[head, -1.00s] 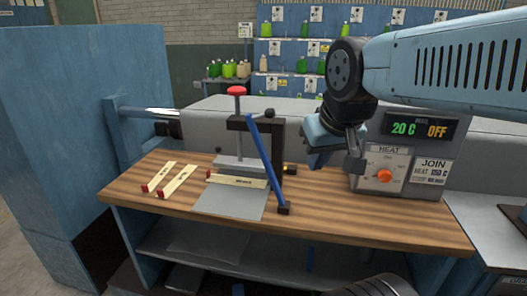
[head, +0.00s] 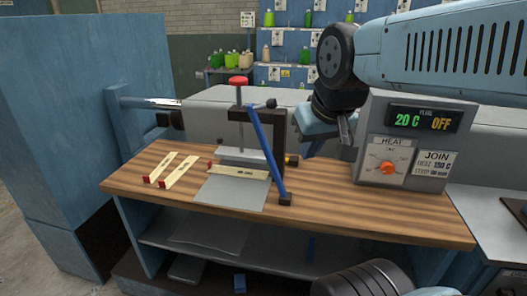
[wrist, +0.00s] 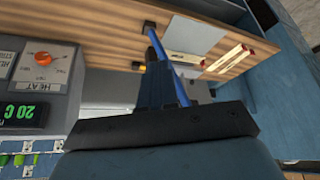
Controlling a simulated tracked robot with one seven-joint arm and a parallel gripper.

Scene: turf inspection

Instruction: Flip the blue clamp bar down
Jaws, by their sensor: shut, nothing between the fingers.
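The blue clamp bar (head: 266,150) stands raised and slanted on the clamp in the head view. Its upper end is at the black frame (head: 278,132) and its lower end is at a small black block on the bench. It also shows in the wrist view (wrist: 156,47), partly hidden behind my gripper. My gripper (head: 315,150) is to the right of the bar, apart from it in the head view. Its fingers (wrist: 158,82) are shut and empty. A labelled strip (head: 238,172) lies under the clamp on a grey plate (head: 230,195).
A control box (head: 415,145) reading 20 C and OFF stands right of my gripper. Two labelled strips (head: 180,170) with red ends lie at the left of the wooden bench (head: 340,205). A red-topped screw (head: 238,82) rises from the clamp.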

